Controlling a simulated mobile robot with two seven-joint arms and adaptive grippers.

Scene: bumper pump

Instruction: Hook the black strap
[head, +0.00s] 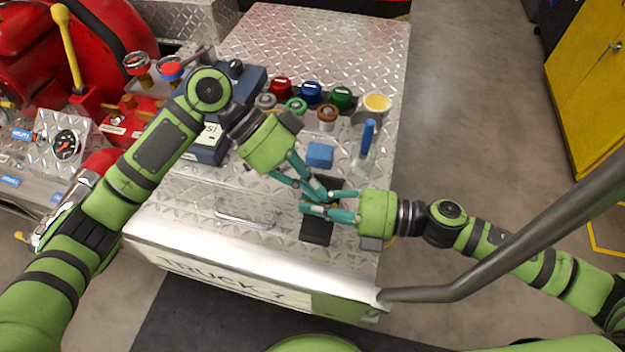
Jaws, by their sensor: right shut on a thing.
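The black strap (317,231) lies on the diamond-plate top of the truck bumper, near its front edge. A dark part of it also shows above my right fingers, and its middle is hidden behind the fingers. My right gripper (318,210) comes in from the right, shut on the strap. My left gripper (318,192) reaches down from the upper left, with its fingertips right beside the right fingers at the strap's far part. The fingers overlap, so I cannot tell whether the left one is open or holding. No hook can be made out.
A blue sponge (320,155), a blue-handled brush (366,140) and several coloured caps stand behind the grippers. A dark blue case (207,150) is to the left. A metal handle (243,219) lies left of the strap. A grey rail (500,250) crosses the right front.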

